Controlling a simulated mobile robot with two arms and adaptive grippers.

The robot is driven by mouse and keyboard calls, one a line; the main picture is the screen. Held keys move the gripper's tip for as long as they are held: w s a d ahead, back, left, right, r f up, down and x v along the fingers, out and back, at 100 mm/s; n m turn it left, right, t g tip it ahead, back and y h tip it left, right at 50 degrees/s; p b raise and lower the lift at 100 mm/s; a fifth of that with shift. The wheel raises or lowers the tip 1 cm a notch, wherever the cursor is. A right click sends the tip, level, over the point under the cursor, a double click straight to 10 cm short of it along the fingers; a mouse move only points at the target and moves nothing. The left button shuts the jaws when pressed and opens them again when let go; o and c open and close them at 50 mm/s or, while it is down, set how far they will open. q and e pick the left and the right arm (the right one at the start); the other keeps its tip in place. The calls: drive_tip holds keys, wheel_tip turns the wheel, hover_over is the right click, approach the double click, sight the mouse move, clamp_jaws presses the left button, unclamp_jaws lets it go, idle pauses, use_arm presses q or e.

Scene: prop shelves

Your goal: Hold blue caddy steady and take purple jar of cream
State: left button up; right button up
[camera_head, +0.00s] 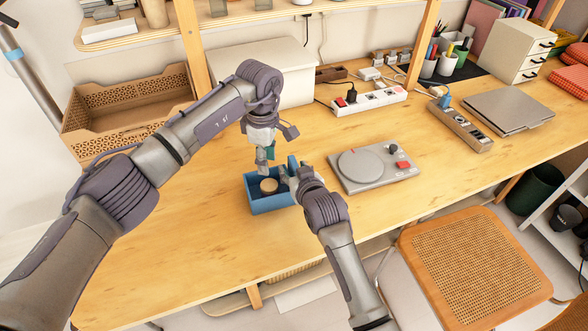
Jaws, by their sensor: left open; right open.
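The blue caddy (262,206) stands on the wooden table near its front edge, left of a grey turntable-like device. A round tan lid (268,186) shows inside the caddy. The body under it is hidden, so I cannot tell whether it is the purple jar. My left gripper (264,166) points down over the back of the caddy, above and behind the tan lid, open. My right gripper (287,176) is at the caddy's right side, open, close to its blue upright part. I cannot tell whether it touches the caddy. A small teal item shows behind my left gripper's fingers.
The grey device (374,168) sits just right of the caddy. A perforated tan crate (105,137) and a white box (270,65) stand at the back left. Power strips (368,101) lie behind. The table left of the caddy is clear. A cane chair (475,265) stands in front.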

drive_tip(key=shift+w+f, duration=0.1)
drive_tip(key=shift+w, duration=0.15)
clamp_jaws()
drive_tip(key=shift+c, duration=1.2)
unclamp_jaws()
clamp_jaws()
